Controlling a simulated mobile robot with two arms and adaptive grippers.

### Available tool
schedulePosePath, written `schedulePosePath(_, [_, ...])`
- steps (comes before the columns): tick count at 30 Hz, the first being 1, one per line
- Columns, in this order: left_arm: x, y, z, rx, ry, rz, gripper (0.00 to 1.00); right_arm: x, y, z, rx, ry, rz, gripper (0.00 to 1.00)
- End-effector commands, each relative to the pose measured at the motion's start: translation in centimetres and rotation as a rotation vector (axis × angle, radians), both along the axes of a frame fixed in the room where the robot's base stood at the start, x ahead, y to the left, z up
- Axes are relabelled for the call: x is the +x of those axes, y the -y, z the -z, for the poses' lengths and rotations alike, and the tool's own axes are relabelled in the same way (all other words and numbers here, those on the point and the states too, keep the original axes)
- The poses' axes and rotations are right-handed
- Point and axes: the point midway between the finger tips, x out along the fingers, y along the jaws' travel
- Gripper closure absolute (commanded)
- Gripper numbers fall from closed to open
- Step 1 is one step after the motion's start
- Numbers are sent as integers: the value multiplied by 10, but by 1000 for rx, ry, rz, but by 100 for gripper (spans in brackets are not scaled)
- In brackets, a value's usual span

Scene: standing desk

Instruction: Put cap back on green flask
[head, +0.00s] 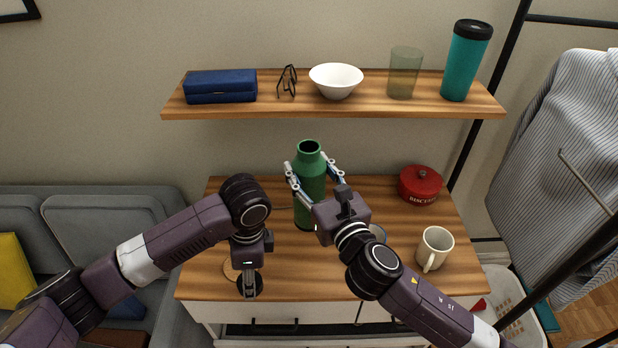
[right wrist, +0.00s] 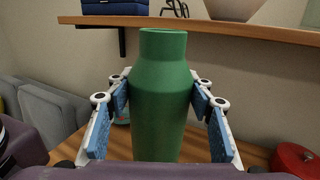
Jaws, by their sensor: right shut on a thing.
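The green flask (head: 308,185) stands upright on the wooden desk, its mouth open and uncapped. It also fills the middle of the right wrist view (right wrist: 160,100). My right gripper (head: 308,163) is shut on the flask, with a blue-padded finger on each side of its upper body. My left gripper (head: 249,290) points down over the front left of the desk. A dark round piece (head: 256,285), possibly the cap, shows at its fingertips. The left fingers are seen edge-on, so I cannot tell whether they grip it.
A cream mug (head: 435,248) and red lidded pot (head: 420,184) stand at right. The shelf (head: 280,110) above holds a blue case (head: 221,87), glasses, white bowl (head: 336,80), green glass (head: 404,73) and teal tumbler (head: 464,65).

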Motion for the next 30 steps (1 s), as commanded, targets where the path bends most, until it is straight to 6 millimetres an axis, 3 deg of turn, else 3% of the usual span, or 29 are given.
schedulePosePath(1, [0,0,-2,0,0,0,75,1,0,-13,2,10,-1,100])
schedulePosePath(12, [0,0,-8,0,0,0,75,1,0,-55,3,9,-1,100])
schedulePosePath(30, [0,0,-11,0,0,0,75,0,0,-84,2,7,0,100])
